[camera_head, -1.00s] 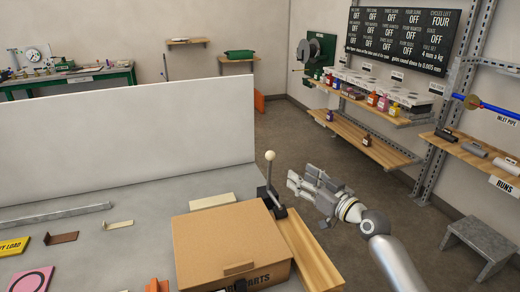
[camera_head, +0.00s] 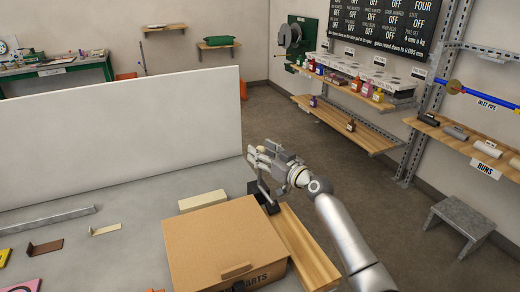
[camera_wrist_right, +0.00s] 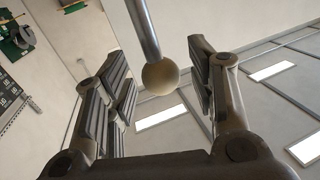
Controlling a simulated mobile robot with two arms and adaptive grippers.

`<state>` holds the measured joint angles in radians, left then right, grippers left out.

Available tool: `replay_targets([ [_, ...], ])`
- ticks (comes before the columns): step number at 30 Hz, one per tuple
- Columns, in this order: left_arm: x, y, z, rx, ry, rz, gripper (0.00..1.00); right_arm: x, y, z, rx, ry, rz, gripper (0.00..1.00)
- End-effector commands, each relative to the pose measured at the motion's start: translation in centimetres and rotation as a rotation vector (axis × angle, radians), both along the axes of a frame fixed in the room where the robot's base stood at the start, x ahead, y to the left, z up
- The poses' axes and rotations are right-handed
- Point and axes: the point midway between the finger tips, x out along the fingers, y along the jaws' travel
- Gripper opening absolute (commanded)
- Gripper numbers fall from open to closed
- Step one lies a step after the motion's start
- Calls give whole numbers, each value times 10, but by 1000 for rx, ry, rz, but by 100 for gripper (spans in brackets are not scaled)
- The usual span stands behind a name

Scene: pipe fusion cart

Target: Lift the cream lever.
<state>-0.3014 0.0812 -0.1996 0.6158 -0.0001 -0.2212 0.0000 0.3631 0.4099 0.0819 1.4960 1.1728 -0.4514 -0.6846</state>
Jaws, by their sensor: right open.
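The lever with the cream ball knob stands on a dark base (camera_head: 265,203) beside the cardboard box. The lever's metal shaft (camera_head: 263,187) shows below my right gripper (camera_head: 262,158), and the knob is hidden behind the fingers in the head view. In the right wrist view the cream knob (camera_wrist_right: 161,77) and its shaft (camera_wrist_right: 143,30) sit in the gap between the spread fingers of my right gripper (camera_wrist_right: 160,62). The fingers are open, and I see clear space on both sides of the knob. My left gripper is not in view.
The cardboard box (camera_head: 222,242) stands close in front of the lever, with a wooden plank (camera_head: 305,250) along its right side. A cream block (camera_head: 202,201) lies behind the box. A white panel (camera_head: 120,135) rises at the back of the table. A grey step stool (camera_head: 458,222) stands right.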

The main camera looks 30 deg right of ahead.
Motion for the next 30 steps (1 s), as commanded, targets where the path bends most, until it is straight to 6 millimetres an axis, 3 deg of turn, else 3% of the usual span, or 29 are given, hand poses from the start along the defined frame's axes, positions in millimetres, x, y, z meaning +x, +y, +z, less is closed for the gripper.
replay_targets([
  [4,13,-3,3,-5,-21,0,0,9,3,0,1,0,1,51],
  [14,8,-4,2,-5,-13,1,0,12,3,0,0,1,1,51],
  [26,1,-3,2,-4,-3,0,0,12,3,0,-1,1,1,0],
  [30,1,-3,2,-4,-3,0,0,12,3,0,-1,1,1,0],
])
